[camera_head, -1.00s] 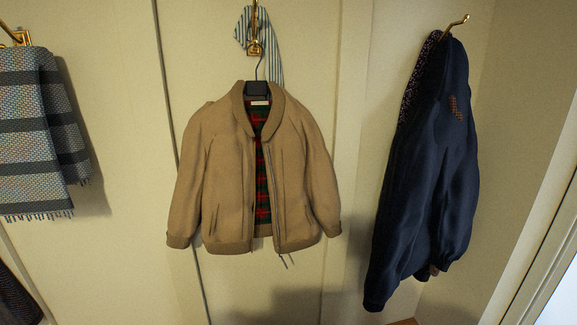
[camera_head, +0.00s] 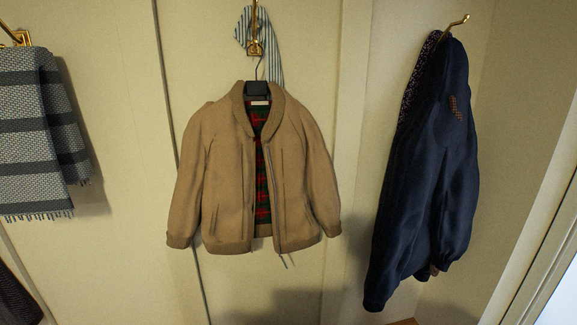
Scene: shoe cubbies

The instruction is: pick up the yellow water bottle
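No yellow water bottle shows in the head view. Neither of my grippers is in the picture. The view is filled by a pale panelled wall with clothes hanging on it.
A tan jacket (camera_head: 210,170) hangs on a dark hanger from a brass hook (camera_head: 255,45) in the middle. A navy jacket (camera_head: 430,180) hangs at the right. A striped woven cloth (camera_head: 35,145) hangs at the left. A dark item (camera_head: 15,298) shows at the lower left edge.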

